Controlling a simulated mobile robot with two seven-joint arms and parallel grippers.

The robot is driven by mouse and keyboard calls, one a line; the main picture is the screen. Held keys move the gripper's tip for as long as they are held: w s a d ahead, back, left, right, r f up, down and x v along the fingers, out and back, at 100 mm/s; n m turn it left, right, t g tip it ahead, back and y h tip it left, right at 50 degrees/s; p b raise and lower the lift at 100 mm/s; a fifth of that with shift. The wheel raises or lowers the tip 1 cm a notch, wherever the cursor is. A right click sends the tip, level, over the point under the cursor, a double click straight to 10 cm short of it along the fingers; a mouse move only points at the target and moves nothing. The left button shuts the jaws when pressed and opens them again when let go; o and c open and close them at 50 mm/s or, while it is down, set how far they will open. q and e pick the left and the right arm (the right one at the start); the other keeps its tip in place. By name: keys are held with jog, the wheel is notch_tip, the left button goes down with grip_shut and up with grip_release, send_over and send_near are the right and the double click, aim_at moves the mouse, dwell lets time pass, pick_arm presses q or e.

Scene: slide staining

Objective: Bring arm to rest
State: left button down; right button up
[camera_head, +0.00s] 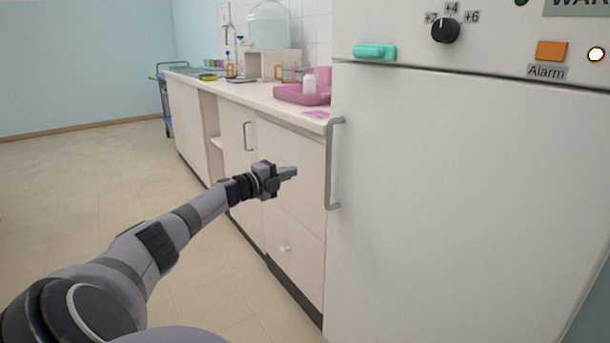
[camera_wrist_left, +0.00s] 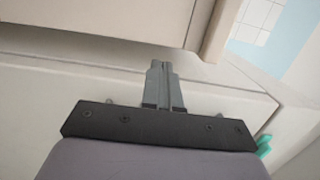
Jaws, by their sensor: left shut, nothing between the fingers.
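My left arm reaches in from the lower left in the head view. Its gripper (camera_head: 290,172) is shut and empty, in front of the cabinet fronts and a little left of the fridge door handle (camera_head: 333,165). In the left wrist view the two grey fingers (camera_wrist_left: 163,80) lie together with nothing between them. A pale cabinet or fridge surface fills much of that view behind them. My right gripper is not in view.
The white fridge door (camera_head: 450,190) stands close at the right, with a teal object (camera_head: 374,51) on its front above the door. A cart (camera_head: 163,95) stands farther back. Floor (camera_head: 90,190) at left is clear.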

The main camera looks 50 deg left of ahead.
pick_arm(q)
jog(key=s+a, duration=0.2)
jog(key=a, duration=0.1)
jog(key=shift+s, duration=0.3)
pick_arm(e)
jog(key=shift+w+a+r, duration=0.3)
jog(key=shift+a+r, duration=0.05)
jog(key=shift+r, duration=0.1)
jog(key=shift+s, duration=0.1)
